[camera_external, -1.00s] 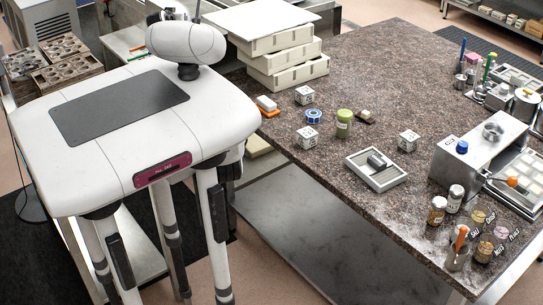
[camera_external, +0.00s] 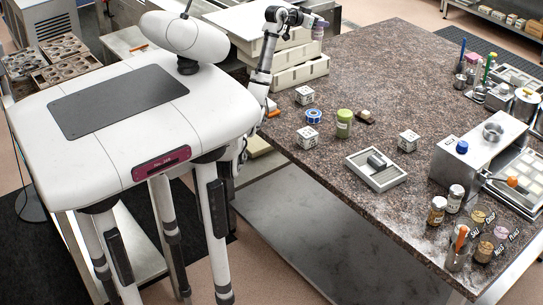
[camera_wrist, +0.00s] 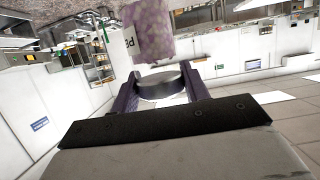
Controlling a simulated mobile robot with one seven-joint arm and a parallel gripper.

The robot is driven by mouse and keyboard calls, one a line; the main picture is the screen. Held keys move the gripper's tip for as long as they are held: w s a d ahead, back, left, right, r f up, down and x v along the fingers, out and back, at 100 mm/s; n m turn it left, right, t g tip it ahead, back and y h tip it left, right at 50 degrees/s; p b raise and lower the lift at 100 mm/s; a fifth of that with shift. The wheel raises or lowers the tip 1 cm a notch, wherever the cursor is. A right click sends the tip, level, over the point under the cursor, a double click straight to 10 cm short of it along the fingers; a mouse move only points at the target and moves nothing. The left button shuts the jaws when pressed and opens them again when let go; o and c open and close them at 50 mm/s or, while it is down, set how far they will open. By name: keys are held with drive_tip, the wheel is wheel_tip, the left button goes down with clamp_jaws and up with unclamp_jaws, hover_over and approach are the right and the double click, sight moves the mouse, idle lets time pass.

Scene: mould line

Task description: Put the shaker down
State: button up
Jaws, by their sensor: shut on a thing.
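The shaker (camera_wrist: 152,32) has a purple speckled body with dark lettering and a grey metal cap. In the wrist view my gripper (camera_wrist: 160,84) is shut on it, with the two dark fingers on either side of the cap. In the outside view my gripper (camera_external: 317,22) is raised above the back left of the stone table, near the stacked cream trays. The shaker (camera_external: 318,33) shows small and purple below the gripper there, apart from the tabletop.
The granite table (camera_external: 380,75) has a wide bare area at the back and middle. A green-labelled jar (camera_external: 344,124), white marked cubes (camera_external: 304,95) and a framed tray (camera_external: 363,174) stand nearer. Stacked cream trays (camera_external: 290,72) are beside my arm. A steel box (camera_external: 470,165) and several jars are at right.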

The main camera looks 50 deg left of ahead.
drive_tip(key=w+d+f+m+h, duration=0.1)
drive_tip(key=w+d, duration=0.2)
drive_tip(key=d, duration=0.3)
drive_tip(key=w+d+m+h, duration=0.1)
drive_tip(key=w+d, duration=0.2)
drive_tip(key=d, duration=0.3)
drive_tip(key=f+p, duration=0.2)
drive_tip(key=f, duration=0.6)
drive_tip(key=f+p, duration=0.2)
drive_tip(key=f, duration=0.6)
drive_tip(key=f+p, duration=0.2)
drive_tip(key=f, duration=0.6)
drive_tip(key=shift+s+f, duration=0.2)
drive_tip(key=shift+s, duration=0.05)
drive_tip(key=shift+f, duration=0.35)
drive_tip(key=shift+f, duration=0.1)
drive_tip(key=shift+f, duration=0.15)
drive_tip(key=o, duration=1.1)
